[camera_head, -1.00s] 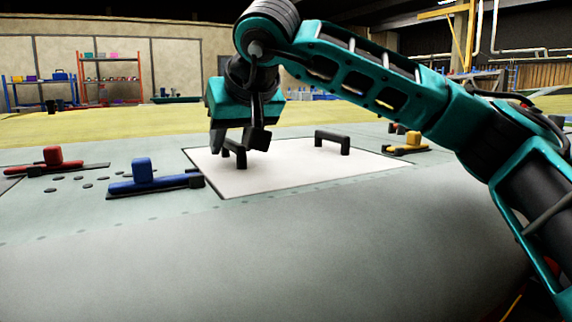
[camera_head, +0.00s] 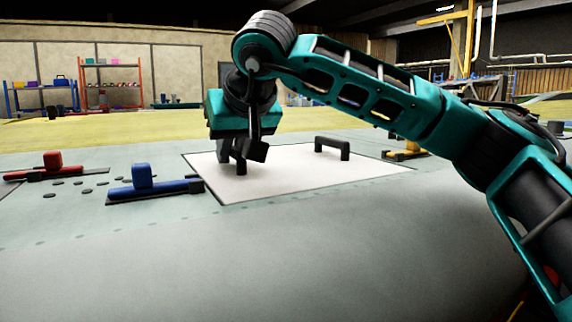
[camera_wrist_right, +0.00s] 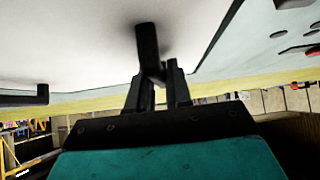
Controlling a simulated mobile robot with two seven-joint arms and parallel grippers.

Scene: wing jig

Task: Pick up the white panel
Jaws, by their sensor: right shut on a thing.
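The white panel (camera_head: 290,177) lies on the grey-green wing surface in the head view, with two black handles on top. My right gripper (camera_head: 241,158) is at the panel's left handle and is shut on it; the gripper hides most of that handle. The right wrist view shows the gripper's fingers (camera_wrist_right: 160,90) around the left handle (camera_wrist_right: 148,48), with the white panel (camera_wrist_right: 75,40) behind. The panel's right handle (camera_head: 332,146) is free. I see no gap under the panel. My left gripper is not in view.
A blue clamp (camera_head: 150,184) sits just left of the panel, and a red clamp (camera_head: 52,165) is farther left. A yellow clamp (camera_head: 407,151) is at the panel's right corner, partly hidden by my arm. The front of the wing surface (camera_head: 290,260) is clear.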

